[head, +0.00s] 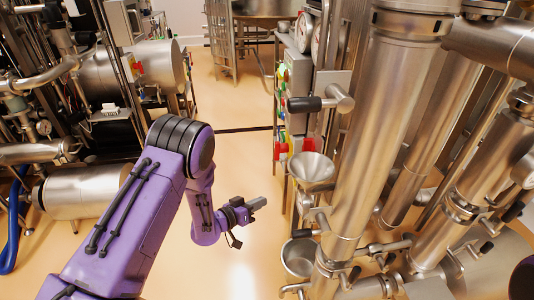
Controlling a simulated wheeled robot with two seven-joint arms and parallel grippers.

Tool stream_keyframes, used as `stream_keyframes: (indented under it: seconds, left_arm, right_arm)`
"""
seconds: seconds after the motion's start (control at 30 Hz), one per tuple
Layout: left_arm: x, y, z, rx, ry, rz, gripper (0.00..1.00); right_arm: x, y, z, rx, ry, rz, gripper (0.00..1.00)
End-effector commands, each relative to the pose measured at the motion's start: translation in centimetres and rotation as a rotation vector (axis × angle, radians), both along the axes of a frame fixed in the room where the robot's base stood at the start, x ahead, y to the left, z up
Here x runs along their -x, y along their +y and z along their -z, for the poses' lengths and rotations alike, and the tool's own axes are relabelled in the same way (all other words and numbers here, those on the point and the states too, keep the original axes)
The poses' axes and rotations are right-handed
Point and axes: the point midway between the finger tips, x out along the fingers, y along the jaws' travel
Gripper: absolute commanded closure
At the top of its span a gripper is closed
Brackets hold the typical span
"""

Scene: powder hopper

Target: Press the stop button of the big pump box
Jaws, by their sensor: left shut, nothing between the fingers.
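A column of grey boxes with coloured buttons (282,95) stands right of the middle, seen at a steep angle. Red and yellow parts (283,147) show at its lower end. I cannot tell which of these is the big pump box's stop button. My left gripper (260,202) is shut and empty, pointing right, in front of and below the red and yellow parts in the picture, clear of them. My purple left arm reaches in from the lower left. My right gripper is not in view.
A steel funnel (312,170) and a steel bowl (299,257) sit right of my gripper, beside a thick steel pipe (376,120). Steel tanks and pipes (90,190) fill the left. The orange floor (245,110) between is clear.

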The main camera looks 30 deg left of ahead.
Motion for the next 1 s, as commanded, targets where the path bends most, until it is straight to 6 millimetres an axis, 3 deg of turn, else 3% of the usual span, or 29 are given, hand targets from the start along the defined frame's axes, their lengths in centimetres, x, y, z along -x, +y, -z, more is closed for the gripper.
stream_keyframes:
  seconds: [0.03, 0.1, 0.17, 0.3, 0.4, 0.53, 0.6, 0.7, 1.0]
  left_arm:
    - [2.3, 0.0, 2.8, -0.006, 0.09, -0.075, 1.0]
    - [5.8, 0.3, 6.2, -0.029, 0.214, -0.182, 1.0]
    - [9.1, 0.6, 8.8, -0.054, 0.324, -0.265, 1.0]
    - [17.9, 1.1, 13.3, -0.132, 0.581, -0.427, 1.0]
    - [24.2, 1.5, 14.9, -0.194, 0.751, -0.519, 1.0]
    - [30.6, 1.9, 15.5, -0.265, 0.916, -0.601, 1.0]
    - [32.7, 2.1, 15.5, -0.291, 0.972, -0.629, 1.0]
    - [34.4, 2.1, 15.4, -0.312, 1.015, -0.65, 1.0]
    - [34.7, 2.2, 15.3, -0.316, 1.022, -0.656, 1.0]
  right_arm:
    - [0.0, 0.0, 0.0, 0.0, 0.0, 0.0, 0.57]
    - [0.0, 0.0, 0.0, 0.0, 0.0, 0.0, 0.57]
    - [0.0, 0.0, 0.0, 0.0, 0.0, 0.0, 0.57]
    - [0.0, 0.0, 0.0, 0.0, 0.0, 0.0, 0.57]
    - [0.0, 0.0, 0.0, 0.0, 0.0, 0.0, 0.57]
    - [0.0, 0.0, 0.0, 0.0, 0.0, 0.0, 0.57]
    - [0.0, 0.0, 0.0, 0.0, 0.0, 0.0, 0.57]
    - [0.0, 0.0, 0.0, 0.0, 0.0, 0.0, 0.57]
    - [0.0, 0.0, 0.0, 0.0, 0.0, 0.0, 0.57]
